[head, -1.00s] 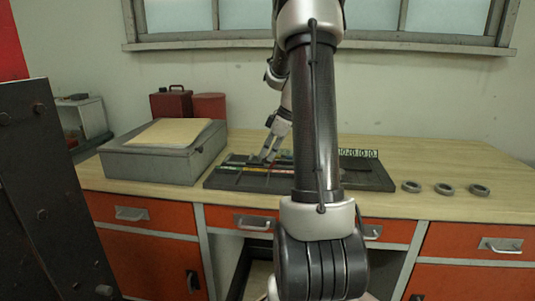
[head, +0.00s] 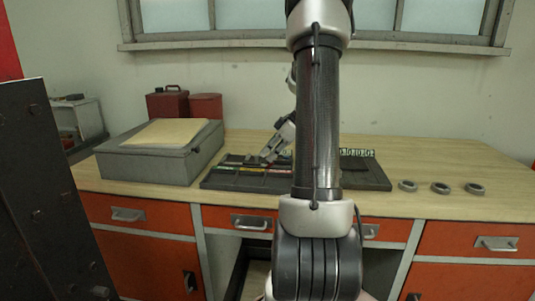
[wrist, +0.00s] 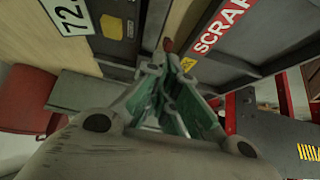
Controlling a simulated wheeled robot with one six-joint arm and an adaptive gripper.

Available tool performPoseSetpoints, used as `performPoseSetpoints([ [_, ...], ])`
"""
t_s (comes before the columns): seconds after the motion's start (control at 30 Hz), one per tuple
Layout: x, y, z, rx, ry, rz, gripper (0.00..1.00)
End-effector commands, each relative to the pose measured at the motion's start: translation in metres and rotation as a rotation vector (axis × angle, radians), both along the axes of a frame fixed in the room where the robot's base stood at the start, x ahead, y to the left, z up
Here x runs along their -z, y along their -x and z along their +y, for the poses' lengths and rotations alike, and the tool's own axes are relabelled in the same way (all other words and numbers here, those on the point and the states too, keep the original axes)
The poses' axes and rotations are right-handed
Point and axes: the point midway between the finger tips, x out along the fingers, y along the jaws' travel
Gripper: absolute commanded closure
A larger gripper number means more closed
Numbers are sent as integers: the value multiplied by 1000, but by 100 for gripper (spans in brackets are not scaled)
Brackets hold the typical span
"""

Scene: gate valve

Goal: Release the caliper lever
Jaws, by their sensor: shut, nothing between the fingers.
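My gripper (head: 266,158) is low over the dark tray (head: 228,181) on the bench, left of my arm link. In the wrist view my gripper (wrist: 168,62) shows its green-padded fingers shut, with nothing visible between them. A small red-tipped piece (wrist: 169,45) stands just beyond the fingertips; I cannot tell whether it is the caliper lever or whether the fingers touch it. No caliper can be made out clearly in either view. My arm hides part of the tray in the head view.
A dark riveted plate (head: 40,190) stands at the near left. Bare bench lies behind the rings.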

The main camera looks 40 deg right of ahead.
Motion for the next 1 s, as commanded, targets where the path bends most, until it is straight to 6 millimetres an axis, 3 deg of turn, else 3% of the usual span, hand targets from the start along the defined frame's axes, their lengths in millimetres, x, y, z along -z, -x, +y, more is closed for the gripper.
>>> performPoseSetpoints([
  [0.43, 8, 15, -15, 5, -229, -248, 100],
  [1.0, 14, 22, -20, 0, -228, -251, 100],
])
